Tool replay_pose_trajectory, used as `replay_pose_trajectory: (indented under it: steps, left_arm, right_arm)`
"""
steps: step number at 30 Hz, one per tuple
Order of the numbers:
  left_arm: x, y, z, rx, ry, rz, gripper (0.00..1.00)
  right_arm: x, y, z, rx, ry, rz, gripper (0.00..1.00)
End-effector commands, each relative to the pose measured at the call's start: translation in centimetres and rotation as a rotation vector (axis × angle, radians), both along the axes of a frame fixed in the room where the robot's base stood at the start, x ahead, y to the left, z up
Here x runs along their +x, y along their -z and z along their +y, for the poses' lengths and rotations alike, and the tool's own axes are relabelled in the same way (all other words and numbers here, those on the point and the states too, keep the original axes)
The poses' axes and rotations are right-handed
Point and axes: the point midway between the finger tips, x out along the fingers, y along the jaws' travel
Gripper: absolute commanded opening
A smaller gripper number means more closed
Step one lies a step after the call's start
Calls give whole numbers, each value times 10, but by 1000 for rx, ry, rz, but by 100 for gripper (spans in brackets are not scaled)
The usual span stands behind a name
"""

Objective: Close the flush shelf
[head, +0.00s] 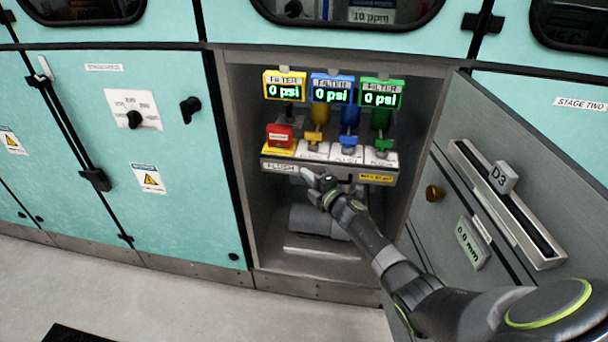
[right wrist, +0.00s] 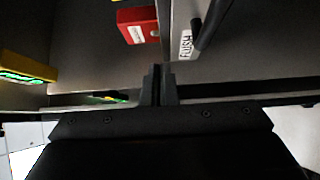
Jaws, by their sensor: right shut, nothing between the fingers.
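The flush shelf (head: 330,170) is inside the open cabinet, with a "FLUSH" label on the left of its grey front and a yellow label on the right. I cannot tell exactly how far out it stands. The "FLUSH" label (right wrist: 185,44) also shows in the right wrist view, beside a dark bar. My right gripper (head: 316,180) is shut and empty at the left-middle of the shelf front, just below its edge. Its closed fingertips (right wrist: 158,72) show in the right wrist view. I cannot tell whether they touch the front. My left gripper is not in view.
The shelf carries a red box (head: 280,136) and blue, yellow and green valves. Yellow, blue (head: 332,89) and green "0 psi" filter displays hang above. A grey cylinder (head: 315,222) lies below. The open grey door (head: 470,215) stands at right.

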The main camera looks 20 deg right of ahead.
Motion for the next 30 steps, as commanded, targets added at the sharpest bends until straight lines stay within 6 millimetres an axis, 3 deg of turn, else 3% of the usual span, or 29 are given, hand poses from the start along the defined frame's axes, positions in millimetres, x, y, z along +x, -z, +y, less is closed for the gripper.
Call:
replay_pose_trajectory:
  steps: [15, 26, 30]
  left_arm:
    - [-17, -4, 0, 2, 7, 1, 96]
    - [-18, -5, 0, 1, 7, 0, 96]
    - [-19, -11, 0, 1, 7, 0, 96]
  right_arm:
    - [-74, 2, -14, 0, 0, 4, 0]
    - [-86, 4, -16, 7, 3, 8, 0]
    - [-99, 27, -24, 77, 47, 80, 0]
